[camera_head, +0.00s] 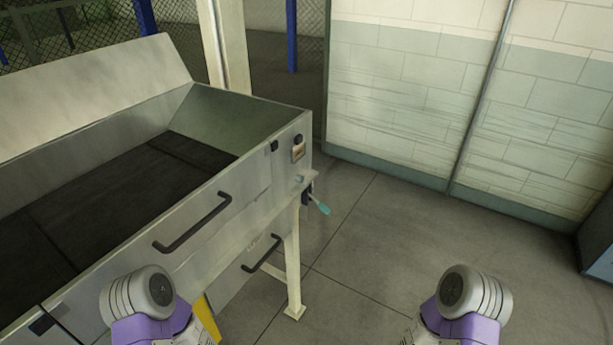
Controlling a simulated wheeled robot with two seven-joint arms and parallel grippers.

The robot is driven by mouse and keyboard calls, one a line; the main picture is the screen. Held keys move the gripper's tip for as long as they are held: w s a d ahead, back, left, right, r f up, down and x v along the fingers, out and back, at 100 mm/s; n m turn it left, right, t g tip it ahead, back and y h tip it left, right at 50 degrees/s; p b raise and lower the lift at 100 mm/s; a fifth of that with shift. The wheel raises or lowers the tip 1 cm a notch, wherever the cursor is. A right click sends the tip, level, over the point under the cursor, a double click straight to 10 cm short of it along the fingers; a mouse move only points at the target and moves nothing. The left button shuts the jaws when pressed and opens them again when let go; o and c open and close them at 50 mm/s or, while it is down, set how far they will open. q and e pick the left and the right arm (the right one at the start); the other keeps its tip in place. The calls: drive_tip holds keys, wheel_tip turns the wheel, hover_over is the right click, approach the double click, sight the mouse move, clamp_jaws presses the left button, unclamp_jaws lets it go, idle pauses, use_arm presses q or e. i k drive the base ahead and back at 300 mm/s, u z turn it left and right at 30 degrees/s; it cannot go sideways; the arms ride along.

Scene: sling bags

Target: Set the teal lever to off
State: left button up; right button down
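The teal lever (319,205) sticks out from the right end of a large metal machine, just below its top right corner. Its teal grip points down and to the right over the floor. It is small here, and no on or off marking can be read. Both of my arms show only as grey and purple links at the bottom of the view, left and right of the middle. Neither gripper is in the picture, and nothing of mine touches the lever.
The metal machine (245,190) fills the left side, with a dark bed, an upper black handle (192,222) and a lower one (261,253). A cream leg (293,270) stands under its right end. The grey floor (385,235) to the right is clear up to the block wall (415,100).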

sight(323, 207)
drive_tip(key=z, duration=1.05)
drive_tip(key=i, duration=3.3)
drive_tip(key=u, duration=3.7)
drive_tip(key=i, duration=0.3)
drive_tip(key=z, duration=0.1)
